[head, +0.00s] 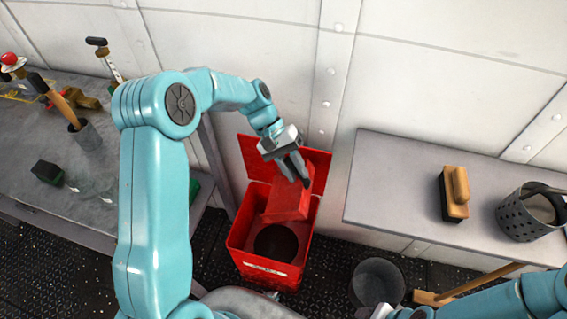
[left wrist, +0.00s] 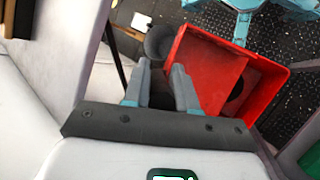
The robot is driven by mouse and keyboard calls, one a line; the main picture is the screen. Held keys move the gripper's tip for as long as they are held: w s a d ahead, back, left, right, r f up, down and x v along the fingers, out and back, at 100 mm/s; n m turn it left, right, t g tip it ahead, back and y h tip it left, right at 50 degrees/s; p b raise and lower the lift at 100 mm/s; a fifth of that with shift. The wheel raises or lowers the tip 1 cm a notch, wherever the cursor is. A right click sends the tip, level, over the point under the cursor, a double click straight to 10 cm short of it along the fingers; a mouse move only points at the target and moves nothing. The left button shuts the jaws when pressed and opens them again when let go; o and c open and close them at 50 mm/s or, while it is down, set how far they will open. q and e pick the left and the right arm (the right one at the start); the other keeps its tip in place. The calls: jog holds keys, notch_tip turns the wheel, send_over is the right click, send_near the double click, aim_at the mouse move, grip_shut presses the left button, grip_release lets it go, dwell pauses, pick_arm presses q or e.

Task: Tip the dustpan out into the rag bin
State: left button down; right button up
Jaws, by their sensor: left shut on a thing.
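A red dustpan (head: 288,204) hangs tilted, its lower end down over the opening of the red rag bin (head: 265,272). My left gripper (head: 296,172) is shut on the dustpan's upper end, above the bin's back part. The bin stands on the floor with a red lid panel raised behind it. A dark round patch shows inside it; I cannot tell what it is. In the left wrist view, the gripper's fingers (left wrist: 160,75) show with the red dustpan (left wrist: 200,62) and the bin (left wrist: 268,88) beyond.
A grey bucket (head: 378,282) and a wooden-handled broom (head: 470,286) are right of the bin. A shelf (head: 400,185) at right holds a brush (head: 455,192) and a perforated basket (head: 527,212). A bench (head: 75,195) with tools is at left. A wall stands behind.

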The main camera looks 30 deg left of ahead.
pick_arm(q)
jog(key=d+r+p, duration=0.1)
jog(key=d+r+y+p, duration=0.1)
jog(key=r, duration=0.1)
jog(key=shift+w+d+g+y+p, duration=0.15)
jog(key=shift+w+g+y+p, duration=0.15)
jog(key=shift+w, duration=0.05)
jog(key=shift+w+d+f+n+g+y+p, duration=0.2)
jog(key=shift+w+d+y+p, duration=0.1)
jog(key=shift+d+y+p, duration=0.45)
jog(key=shift+w+d+f+n+g+y+p, duration=0.15)
jog(key=shift+w+d+n+y+p, duration=0.1)
jog(key=shift+d+y+p, duration=0.5)
jog(key=shift+w+d+f+n+g+y+p, duration=0.15)
jog(key=shift+w+d+y+p, duration=0.25)
jog(key=shift+d+y, duration=0.5)
pick_arm(e)
notch_tip(320, 180, up, 8)
pick_arm(q)
jog(key=shift+s+d+r, duration=0.1)
